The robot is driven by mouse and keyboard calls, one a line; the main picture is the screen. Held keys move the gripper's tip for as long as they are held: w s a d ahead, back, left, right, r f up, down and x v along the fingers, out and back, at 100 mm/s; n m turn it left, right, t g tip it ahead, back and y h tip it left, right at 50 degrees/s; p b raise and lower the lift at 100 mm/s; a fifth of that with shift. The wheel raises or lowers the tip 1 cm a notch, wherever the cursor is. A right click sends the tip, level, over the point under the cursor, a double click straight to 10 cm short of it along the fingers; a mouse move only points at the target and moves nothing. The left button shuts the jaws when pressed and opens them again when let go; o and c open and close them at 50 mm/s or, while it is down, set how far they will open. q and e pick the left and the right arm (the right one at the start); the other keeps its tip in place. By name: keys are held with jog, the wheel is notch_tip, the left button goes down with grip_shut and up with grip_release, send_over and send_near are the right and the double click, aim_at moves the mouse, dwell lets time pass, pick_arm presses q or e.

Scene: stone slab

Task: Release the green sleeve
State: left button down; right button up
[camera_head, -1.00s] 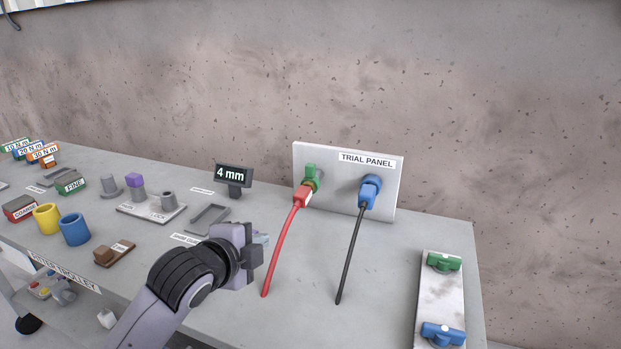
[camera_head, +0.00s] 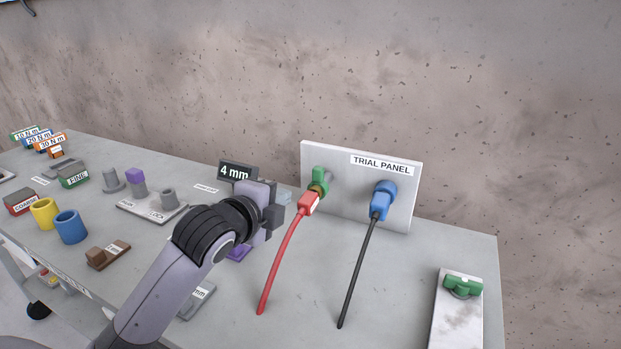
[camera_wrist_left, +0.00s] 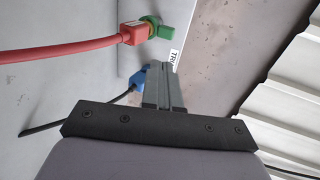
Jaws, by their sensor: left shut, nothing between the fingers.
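The green sleeve (camera_head: 320,181) sits on the left socket of the white trial panel (camera_head: 346,215), with a red plug (camera_head: 309,203) and red cable below it. In the left wrist view the green sleeve (camera_wrist_left: 164,29) is at the top, with the red plug (camera_wrist_left: 133,33) beside it. My left gripper (camera_head: 282,198) is to the left of the sleeve, apart from it. Its fingers (camera_wrist_left: 162,68) are shut and empty. A blue connector (camera_head: 381,198) with a black cable is on the panel's right socket. My right gripper is not in view.
A "4 mm" sign (camera_head: 237,172) stands behind my left wrist. Yellow (camera_head: 45,213) and blue (camera_head: 70,226) cups and small blocks stand at the left. A plate with a green clamp (camera_head: 462,286) lies at the front right. The bench between the black cable and this plate is clear.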

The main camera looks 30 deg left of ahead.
aim_at(316, 176)
pick_arm(q)
jog(key=x, duration=0.9)
jog(key=r+p+x, duration=0.1)
jog(key=x, duration=0.3)
jog(key=shift+w, duration=0.5)
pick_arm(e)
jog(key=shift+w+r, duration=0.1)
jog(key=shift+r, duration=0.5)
pick_arm(q)
jog(key=shift+f, duration=0.1)
